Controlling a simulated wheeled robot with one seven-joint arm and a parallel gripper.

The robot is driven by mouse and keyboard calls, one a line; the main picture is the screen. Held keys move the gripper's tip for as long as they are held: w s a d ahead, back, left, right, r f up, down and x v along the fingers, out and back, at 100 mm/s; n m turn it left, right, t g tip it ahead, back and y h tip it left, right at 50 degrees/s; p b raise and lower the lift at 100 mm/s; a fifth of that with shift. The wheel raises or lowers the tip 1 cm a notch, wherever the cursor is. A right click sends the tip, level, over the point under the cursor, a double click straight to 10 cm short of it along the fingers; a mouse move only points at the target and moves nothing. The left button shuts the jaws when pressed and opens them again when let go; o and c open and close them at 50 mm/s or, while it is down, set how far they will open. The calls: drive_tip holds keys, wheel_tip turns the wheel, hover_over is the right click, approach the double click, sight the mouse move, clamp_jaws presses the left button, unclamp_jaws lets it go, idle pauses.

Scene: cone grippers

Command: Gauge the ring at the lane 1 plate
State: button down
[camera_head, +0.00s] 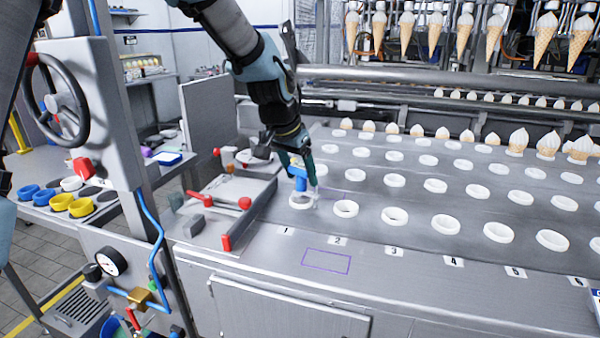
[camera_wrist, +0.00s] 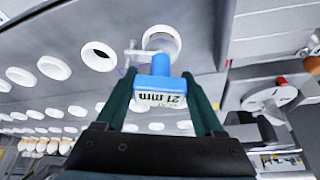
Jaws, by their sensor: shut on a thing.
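My gripper (camera_head: 298,166) is shut on a blue gauge (camera_head: 299,180) over the lane 1 plate (camera_head: 286,230). In the wrist view the blue gauge (camera_wrist: 160,88) has a rectangular block marked "21 mm" and a cylinder pointing at the ring. The white lane 1 ring (camera_head: 301,202) is directly below the gauge; it also shows in the wrist view (camera_wrist: 163,36), its near edge overlapped by the cylinder. I cannot tell whether the cylinder tip is inside the ring or just above it.
Rows of white rings (camera_head: 395,216) cover the steel deck, with lane plates to 6 along the front. A tray with red knobs (camera_head: 245,203) lies left of lane 1. A purple outline (camera_head: 327,261) marks bare deck. Ice cream cones (camera_head: 545,35) hang behind.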

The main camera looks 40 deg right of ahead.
unclamp_jaws()
drive_tip(key=w+b+v, duration=0.1)
drive_tip(key=b+v, duration=0.1)
drive_tip(key=v, duration=0.8)
drive_tip(key=shift+s+a+r, duration=0.15)
drive_tip(key=shift+s+r, duration=0.2)
drive_tip(key=shift+s, duration=0.15)
drive_tip(key=shift+s, duration=0.1)
